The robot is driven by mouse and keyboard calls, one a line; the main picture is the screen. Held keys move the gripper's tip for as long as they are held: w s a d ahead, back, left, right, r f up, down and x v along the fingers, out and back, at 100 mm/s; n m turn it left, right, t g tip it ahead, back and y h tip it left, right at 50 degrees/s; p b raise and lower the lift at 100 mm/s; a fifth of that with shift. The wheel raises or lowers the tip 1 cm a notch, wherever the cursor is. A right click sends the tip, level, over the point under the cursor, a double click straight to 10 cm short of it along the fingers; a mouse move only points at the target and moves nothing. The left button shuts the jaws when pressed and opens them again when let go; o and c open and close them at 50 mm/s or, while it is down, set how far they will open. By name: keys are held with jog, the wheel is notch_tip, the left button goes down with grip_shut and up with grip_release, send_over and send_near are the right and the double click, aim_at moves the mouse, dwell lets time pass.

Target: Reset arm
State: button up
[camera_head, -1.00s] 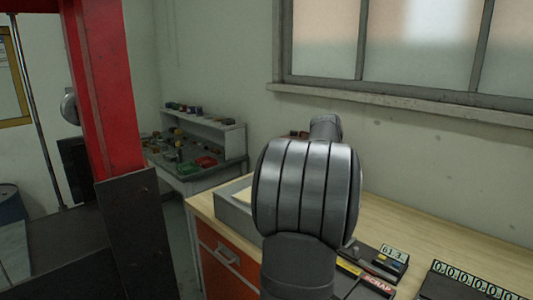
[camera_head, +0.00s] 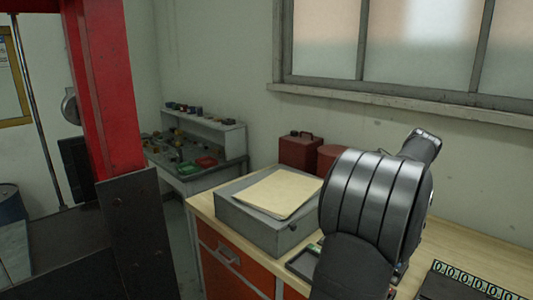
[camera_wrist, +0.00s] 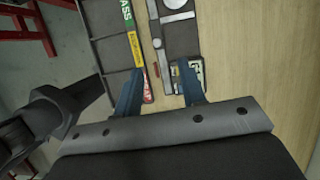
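My gripper (camera_wrist: 161,68) shows in the wrist view as two blue fingers spread apart over the wooden bench, with nothing held between them. The fingers overlap the view of a sorting tray (camera_wrist: 112,52) on the left and a dark tool tray (camera_wrist: 177,38) on the right. I cannot tell how high they are above these. In the head view my dark arm covers the right middle of the bench and hides my gripper. No gate valve shows in either view.
A grey box (camera_head: 262,232) with a tan folder (camera_head: 281,193) stands on the bench (camera_head: 487,242). A red can (camera_head: 300,152) is behind it. A number display (camera_head: 470,281) lies at the front right. A red frame post (camera_head: 108,110) rises at left.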

jog(key=shift+w+d+f+m, duration=0.15)
jog(key=shift+d+f+m, duration=0.15)
jog(key=shift+f, duration=0.25)
